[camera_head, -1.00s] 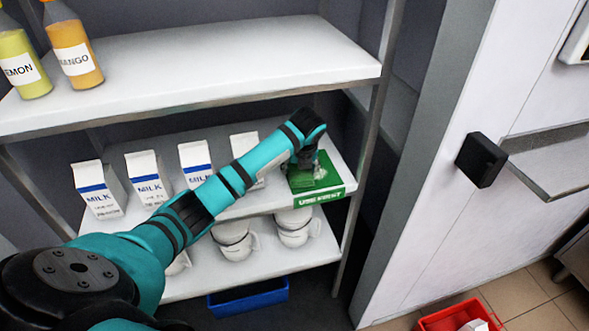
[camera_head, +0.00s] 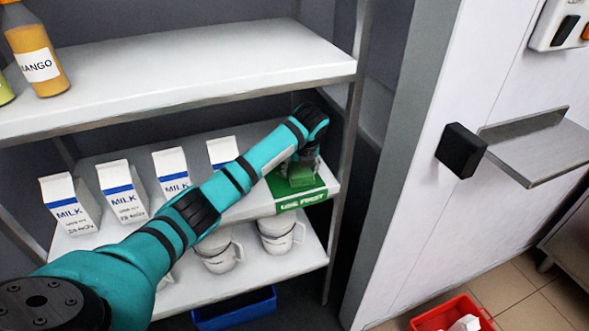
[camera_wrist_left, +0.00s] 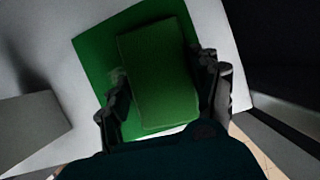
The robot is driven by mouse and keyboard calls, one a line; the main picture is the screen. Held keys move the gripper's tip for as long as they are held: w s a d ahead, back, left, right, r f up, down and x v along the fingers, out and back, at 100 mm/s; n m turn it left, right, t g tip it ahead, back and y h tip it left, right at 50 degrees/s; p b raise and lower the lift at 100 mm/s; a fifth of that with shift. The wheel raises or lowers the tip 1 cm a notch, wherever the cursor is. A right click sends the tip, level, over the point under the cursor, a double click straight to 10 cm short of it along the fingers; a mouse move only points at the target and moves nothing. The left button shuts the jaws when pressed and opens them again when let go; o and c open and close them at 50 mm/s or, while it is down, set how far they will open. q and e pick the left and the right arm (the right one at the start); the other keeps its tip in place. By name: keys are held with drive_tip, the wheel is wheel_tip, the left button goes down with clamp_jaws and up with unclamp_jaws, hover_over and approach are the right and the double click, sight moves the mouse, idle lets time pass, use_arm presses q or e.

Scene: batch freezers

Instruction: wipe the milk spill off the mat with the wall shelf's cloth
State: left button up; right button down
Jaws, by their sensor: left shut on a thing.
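My left gripper (camera_head: 304,164) is shut on a green folded cloth (camera_wrist_left: 158,75) and reaches over the middle shelf from the left. In the head view the cloth (camera_head: 300,177) is low over the green mat (camera_head: 300,200), whose front edge reads "USE FIRST". In the left wrist view the cloth lies between the two fingers, with the mat (camera_wrist_left: 95,62) around and below it. I cannot tell whether the cloth touches the mat. No milk spill can be made out; the cloth and gripper hide part of the mat. My right gripper is not in view.
Several milk cartons (camera_head: 122,192) stand left of the mat, partly behind my arm. The upper shelf board (camera_head: 200,70) is above, and a rack post (camera_head: 347,150) is close on the right. White mugs (camera_head: 278,234) stand below. The metal wall shelf (camera_head: 540,150) is bare.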

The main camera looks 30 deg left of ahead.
use_arm(q)
drive_tip(key=shift+w+d+f+b, duration=0.1)
drive_tip(key=shift+w+d+b, duration=0.6)
drive_tip(key=shift+w+d, duration=0.45)
drive_tip(key=shift+a, duration=0.1)
